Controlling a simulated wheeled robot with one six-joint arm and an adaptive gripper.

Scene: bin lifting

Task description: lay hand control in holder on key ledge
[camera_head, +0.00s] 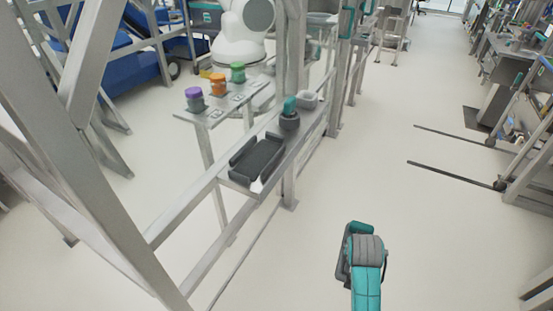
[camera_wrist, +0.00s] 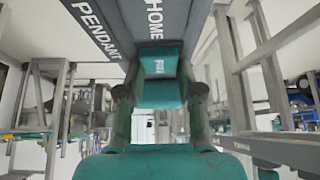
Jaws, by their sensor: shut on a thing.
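The hand control (camera_wrist: 178,24) is a dark grey slab lettered PENDANT and HOME. It fills the top of the wrist view, and its far end is cut off. In the head view my teal and grey arm end stands over the floor at lower right, apart from the ledge; the fingers are hidden there. The holder (camera_head: 257,158), a dark tray with raised sides, lies empty on the near end of the grey key ledge (camera_head: 283,166).
A dark cup (camera_head: 289,121) with a teal thing in it and a pale bowl (camera_head: 307,99) stand behind the holder. A side shelf (camera_head: 222,107) bears purple, orange and green-lidded jars. Frame posts (camera_head: 80,150) rise at left. Open floor (camera_head: 450,230) lies at right.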

